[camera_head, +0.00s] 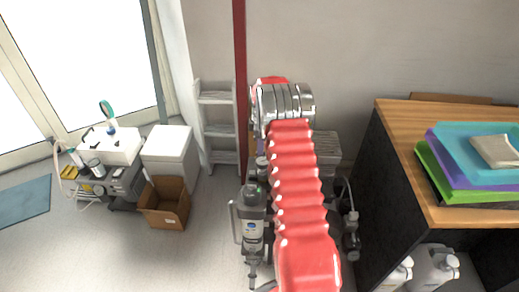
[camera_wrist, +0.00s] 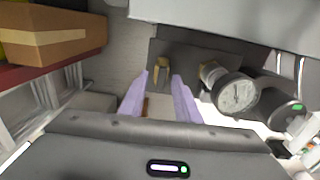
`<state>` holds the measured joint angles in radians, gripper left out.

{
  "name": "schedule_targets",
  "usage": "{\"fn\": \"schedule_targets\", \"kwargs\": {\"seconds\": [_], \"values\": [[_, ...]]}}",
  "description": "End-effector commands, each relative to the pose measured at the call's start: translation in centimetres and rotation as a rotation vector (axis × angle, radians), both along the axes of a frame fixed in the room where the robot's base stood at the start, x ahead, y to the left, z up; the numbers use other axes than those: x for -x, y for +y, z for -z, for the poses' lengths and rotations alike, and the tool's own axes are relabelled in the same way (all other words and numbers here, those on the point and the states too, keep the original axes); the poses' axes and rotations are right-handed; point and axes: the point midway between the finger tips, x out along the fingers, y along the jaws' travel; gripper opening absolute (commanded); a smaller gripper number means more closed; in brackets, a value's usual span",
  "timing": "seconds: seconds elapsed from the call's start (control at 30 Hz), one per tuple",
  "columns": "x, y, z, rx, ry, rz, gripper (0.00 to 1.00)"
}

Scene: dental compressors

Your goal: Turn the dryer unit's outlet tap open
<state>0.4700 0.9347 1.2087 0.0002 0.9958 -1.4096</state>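In the wrist view, my gripper (camera_wrist: 160,77) has two pale purple fingers standing apart, with a visible gap. A small yellow, brass-like part (camera_wrist: 160,66), which looks like the tap, shows at the gap between the fingertips. I cannot tell whether it lies between the fingers or just beyond them; no contact is clear. A round dial gauge (camera_wrist: 236,92) on a brass fitting is to the right of the fingers. In the head view, a grey cylinder unit (camera_head: 252,222) with a blue label stands left of my red arm. My arm hides the gripper and tap there.
A wooden-topped cabinet (camera_head: 397,150) with colored folders stands at the right. A grey shelf rack (camera_head: 217,125), an open cardboard box (camera_head: 165,203) and a white box (camera_head: 170,150) stand at the left. A brown carton (camera_wrist: 50,36) is upper left in the wrist view.

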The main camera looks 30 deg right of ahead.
Motion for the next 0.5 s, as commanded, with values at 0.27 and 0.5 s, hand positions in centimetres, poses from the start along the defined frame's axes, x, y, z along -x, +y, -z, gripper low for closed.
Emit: {"fn": "schedule_targets", "kwargs": {"seconds": [0.27,0.5], "values": [[0.0,0.0,-1.6,0.0,0.0,0.0,0.3],[-0.1,0.0,-5.4,0.001,-0.002,0.0,0.3]]}}
